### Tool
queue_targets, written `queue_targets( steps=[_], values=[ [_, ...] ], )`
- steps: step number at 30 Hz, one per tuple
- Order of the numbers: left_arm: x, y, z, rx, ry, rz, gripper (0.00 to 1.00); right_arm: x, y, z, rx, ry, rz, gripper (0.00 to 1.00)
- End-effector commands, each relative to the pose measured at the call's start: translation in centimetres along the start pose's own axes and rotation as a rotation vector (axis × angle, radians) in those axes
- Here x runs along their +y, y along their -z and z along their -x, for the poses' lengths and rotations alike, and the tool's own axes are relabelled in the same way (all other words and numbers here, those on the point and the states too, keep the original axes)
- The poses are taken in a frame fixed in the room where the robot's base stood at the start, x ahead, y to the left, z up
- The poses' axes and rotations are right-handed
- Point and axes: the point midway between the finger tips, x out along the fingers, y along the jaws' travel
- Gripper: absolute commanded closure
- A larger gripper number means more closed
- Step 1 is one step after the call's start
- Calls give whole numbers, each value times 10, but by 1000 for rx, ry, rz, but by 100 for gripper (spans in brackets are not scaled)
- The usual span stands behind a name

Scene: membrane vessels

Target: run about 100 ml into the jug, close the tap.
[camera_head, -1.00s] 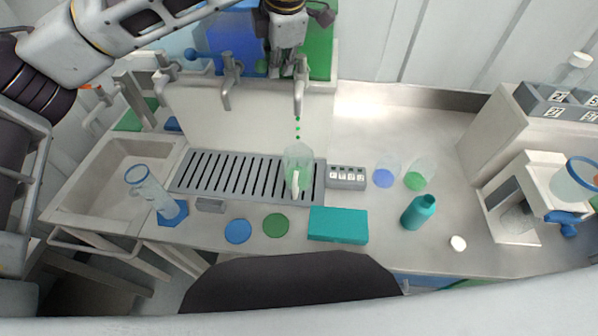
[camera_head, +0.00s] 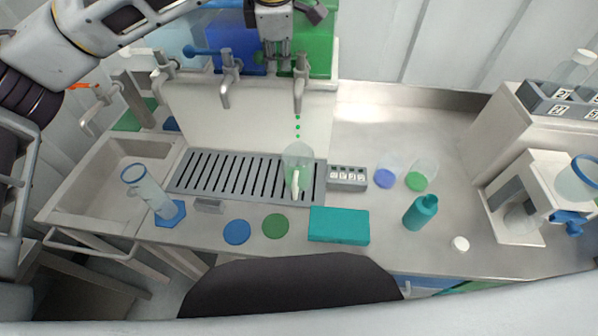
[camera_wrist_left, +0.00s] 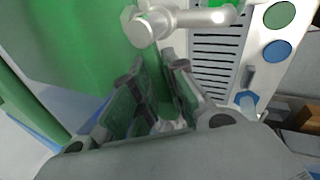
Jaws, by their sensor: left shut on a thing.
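The right-hand tap (camera_head: 300,90) on the rear panel has green drops falling from its spout. The clear jug (camera_head: 298,158) stands below it on the slotted drain grate, and the drops fall into its mouth. It looks greenish inside; I cannot read the level. My left gripper (camera_head: 277,58) is behind and just left of this tap, shut on its handle, which the fingers mostly hide. In the left wrist view the closed fingers (camera_wrist_left: 165,105) sit just below the metal tap body (camera_wrist_left: 147,27). My right gripper is not in view.
Another tap (camera_head: 228,80) stands to the left, before a blue vessel (camera_head: 229,38). A green vessel (camera_head: 316,45) is behind the running tap. A measuring cylinder (camera_head: 150,192), teal box (camera_head: 338,225) and teal bottle (camera_head: 420,211) stand on the counter.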

Motion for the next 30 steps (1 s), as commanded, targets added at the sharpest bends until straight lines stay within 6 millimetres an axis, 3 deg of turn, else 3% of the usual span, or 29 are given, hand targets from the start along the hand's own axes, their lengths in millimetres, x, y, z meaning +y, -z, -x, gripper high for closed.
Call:
queue_targets(
  steps=[17,26,27,30],
  values=[
    [14,3,-5,-88,-2,-215,100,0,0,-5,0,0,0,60],
    [16,3,-5,-94,-5,-231,100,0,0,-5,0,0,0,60],
    [16,3,-5,-94,-5,-231,80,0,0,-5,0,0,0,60],
    [16,3,-5,-93,-4,-230,67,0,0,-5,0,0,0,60]
  ],
)
